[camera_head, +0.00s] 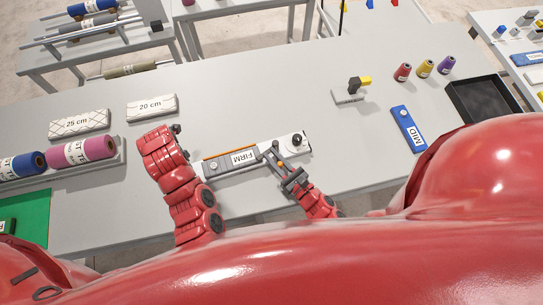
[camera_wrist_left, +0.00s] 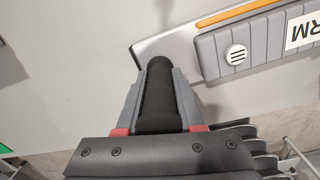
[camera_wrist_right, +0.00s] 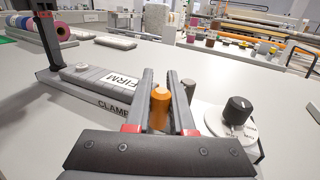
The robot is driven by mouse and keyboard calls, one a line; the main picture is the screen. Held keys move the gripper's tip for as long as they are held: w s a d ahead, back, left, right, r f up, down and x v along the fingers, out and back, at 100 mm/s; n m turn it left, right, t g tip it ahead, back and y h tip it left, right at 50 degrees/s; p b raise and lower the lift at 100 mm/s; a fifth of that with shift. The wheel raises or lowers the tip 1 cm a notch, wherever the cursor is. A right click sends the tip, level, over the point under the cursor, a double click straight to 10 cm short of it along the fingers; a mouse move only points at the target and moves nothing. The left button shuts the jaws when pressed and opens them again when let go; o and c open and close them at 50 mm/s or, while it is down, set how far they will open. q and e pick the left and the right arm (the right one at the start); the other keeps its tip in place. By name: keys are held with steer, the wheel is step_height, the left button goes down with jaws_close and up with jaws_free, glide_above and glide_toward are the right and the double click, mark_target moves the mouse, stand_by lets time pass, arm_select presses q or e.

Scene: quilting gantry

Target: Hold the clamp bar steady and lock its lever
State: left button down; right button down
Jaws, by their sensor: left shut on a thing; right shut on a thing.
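The clamp bar (camera_head: 212,176) lies on the grey table. It carries a grey pad labelled FIRM (camera_head: 243,157) and an orange strip along its far edge. In the left wrist view, my left gripper (camera_wrist_left: 158,75) is shut on a black upright handle (camera_wrist_left: 158,105) at the bar's left end. In the head view my left arm hides that grip. My right gripper (camera_wrist_right: 158,85) is shut on an orange lever grip (camera_wrist_right: 159,112) near the bar's right end. A black knob (camera_wrist_right: 238,110) on a white round plate stands just right of it.
A blue MID pad (camera_head: 408,129), thread spools (camera_head: 425,68) and a black tray (camera_head: 484,99) are to the right. Pads marked 25 cm (camera_head: 80,124) and 20 cm (camera_head: 151,107) and fabric rolls (camera_head: 82,151) are to the left.

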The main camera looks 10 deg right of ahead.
stand_by(0.9)
steer(key=c, duration=0.8)
jaws_free()
steer(key=shift+o, duration=0.2)
steer(key=v, duration=1.2)
steer(key=shift+d, duration=0.1)
